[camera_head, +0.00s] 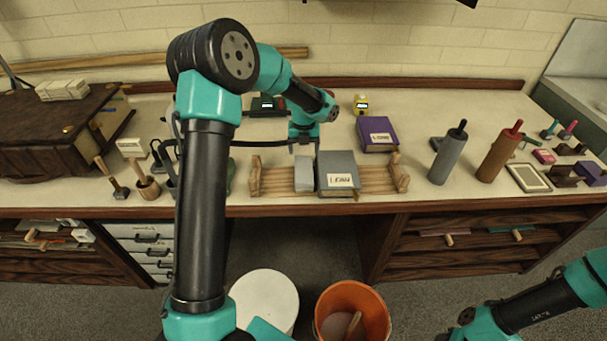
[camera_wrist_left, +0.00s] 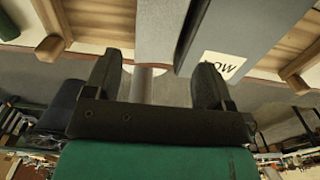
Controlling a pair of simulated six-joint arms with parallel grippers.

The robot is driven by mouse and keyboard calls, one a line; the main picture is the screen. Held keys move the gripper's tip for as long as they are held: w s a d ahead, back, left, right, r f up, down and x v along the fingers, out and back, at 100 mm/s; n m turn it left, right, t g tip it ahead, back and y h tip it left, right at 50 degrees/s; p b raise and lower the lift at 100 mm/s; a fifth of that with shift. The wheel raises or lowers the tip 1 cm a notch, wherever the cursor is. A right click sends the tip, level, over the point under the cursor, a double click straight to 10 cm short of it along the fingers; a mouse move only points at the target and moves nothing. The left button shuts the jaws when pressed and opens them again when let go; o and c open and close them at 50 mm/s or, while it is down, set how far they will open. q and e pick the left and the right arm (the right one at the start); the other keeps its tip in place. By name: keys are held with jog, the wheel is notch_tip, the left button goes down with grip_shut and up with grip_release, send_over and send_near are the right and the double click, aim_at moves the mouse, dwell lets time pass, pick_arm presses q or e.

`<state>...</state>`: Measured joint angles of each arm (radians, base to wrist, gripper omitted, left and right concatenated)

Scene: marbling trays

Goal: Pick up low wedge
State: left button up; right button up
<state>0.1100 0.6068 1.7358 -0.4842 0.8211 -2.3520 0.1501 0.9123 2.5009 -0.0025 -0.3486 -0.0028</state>
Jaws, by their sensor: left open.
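A dark grey block (camera_head: 337,170) with a white label, which seems to read LOW, rests on a slatted wooden rack (camera_head: 379,179). In the left wrist view this block (camera_wrist_left: 235,35) shows at the upper right, with its label partly behind a finger. A narrower, lighter grey block (camera_head: 304,174) stands just left of it; it also shows in the left wrist view (camera_wrist_left: 160,30). I cannot tell for certain which is the low wedge. My left gripper (camera_head: 304,146) is open and empty, above and behind the lighter block. My right gripper is out of view.
A purple block (camera_head: 376,133) with a similar label lies behind right. A grey roller (camera_head: 447,155) and a brown roller (camera_head: 499,153) stand farther right. A brush pot (camera_head: 147,188) is at left. An orange bucket (camera_head: 352,298) sits below the bench.

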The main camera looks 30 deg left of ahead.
aim_at(304, 169)
pick_arm(q)
notch_tip(304, 169, down, 7)
jog(key=shift+f, duration=0.1)
dwell(0.4)
